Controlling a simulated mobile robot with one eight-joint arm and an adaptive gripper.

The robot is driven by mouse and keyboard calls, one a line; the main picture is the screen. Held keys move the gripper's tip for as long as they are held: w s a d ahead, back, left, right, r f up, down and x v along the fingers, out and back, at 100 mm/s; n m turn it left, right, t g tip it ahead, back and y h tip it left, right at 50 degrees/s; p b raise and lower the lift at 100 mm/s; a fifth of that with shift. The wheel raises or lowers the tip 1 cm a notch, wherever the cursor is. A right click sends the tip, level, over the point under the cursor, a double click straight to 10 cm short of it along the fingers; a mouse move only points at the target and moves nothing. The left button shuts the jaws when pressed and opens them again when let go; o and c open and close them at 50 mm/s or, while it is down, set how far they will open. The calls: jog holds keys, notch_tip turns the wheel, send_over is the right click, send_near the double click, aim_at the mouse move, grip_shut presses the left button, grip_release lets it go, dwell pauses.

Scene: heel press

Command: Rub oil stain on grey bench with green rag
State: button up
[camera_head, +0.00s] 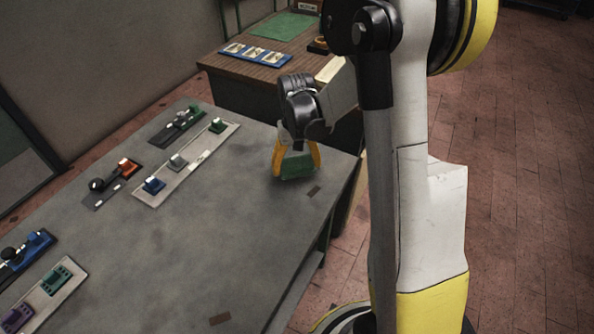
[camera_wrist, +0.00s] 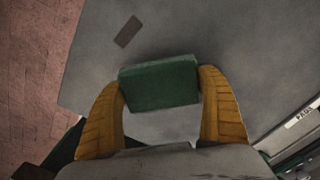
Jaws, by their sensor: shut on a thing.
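My gripper (camera_head: 296,163) has yellow fingers and is shut on the green rag (camera_head: 297,166), a block-shaped piece gripped from both sides. In the wrist view the green rag (camera_wrist: 160,83) sits between the two fingertips. The grey bench (camera_head: 200,240) lies under it; I cannot tell whether the rag touches the surface. A dark brown patch (camera_head: 314,191) lies on the bench just right of and nearer than the rag; it also shows in the wrist view (camera_wrist: 128,31). Another brown patch (camera_head: 220,318) is near the bench's front edge. Which patch is the oil stain is unclear.
A strip with small coloured blocks (camera_head: 187,163) lies on the bench behind left, beside dark plates with an orange block (camera_head: 127,165) and a green block (camera_head: 181,115). More fixtures sit at far left. A wooden desk (camera_head: 250,75) stands behind. The bench's middle is clear.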

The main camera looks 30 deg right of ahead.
jog(key=shift+s+a+r, duration=0.1)
jog(key=shift+s+r, duration=0.05)
jog(key=shift+r, duration=0.5)
jog(key=shift+r+p, duration=0.65)
jog(key=shift+p, duration=0.1)
jog(key=shift+r+p, duration=1.05)
jog(key=shift+r, duration=0.5)
